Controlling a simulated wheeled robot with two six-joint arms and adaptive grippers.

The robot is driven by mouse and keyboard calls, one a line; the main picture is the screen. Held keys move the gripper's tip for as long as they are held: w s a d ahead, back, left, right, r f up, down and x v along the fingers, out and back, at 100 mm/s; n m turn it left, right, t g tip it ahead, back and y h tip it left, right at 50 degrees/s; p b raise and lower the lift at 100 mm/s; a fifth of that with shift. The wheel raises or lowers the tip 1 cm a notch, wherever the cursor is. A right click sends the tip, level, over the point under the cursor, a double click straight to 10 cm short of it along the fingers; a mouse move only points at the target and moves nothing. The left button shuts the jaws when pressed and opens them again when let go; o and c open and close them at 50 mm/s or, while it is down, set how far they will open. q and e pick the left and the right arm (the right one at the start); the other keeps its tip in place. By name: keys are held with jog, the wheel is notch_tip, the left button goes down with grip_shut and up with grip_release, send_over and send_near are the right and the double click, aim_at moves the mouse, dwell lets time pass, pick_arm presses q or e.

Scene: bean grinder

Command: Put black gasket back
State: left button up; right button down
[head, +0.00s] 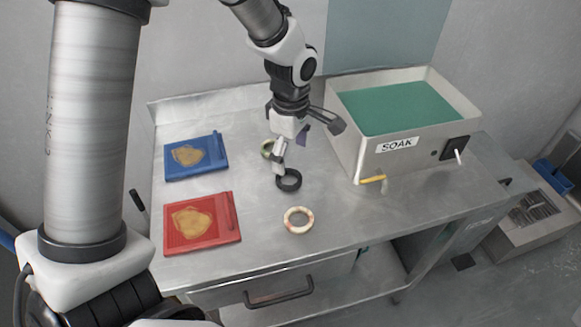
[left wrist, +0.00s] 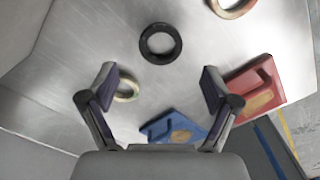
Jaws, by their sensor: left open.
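The black gasket (head: 290,189) lies flat on the metal table between a greenish ring (head: 265,149) and a cream ring (head: 299,231). It also shows whole in the left wrist view (left wrist: 162,60), beyond the fingertips. My left gripper (head: 305,143) is open and empty above the table. In the head view its near finger overlaps the top of the gasket's outline; I cannot tell the exact height. In the left wrist view its fingers (left wrist: 157,75) are spread wide, with the gasket ahead of the gap. My right gripper is not in view.
A metal tank labelled SOAK (head: 397,145) with green contents stands at the right. A blue tray (head: 172,173) and a red tray (head: 175,240) lie at the left, each with a tan patch. The table's front right is clear. A drawer handle (head: 279,297) sits below its edge.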

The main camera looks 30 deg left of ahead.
pick_arm(q)
notch_tip(320, 180, up, 6)
jog(key=shift+f, duration=0.15)
dwell(1.2)
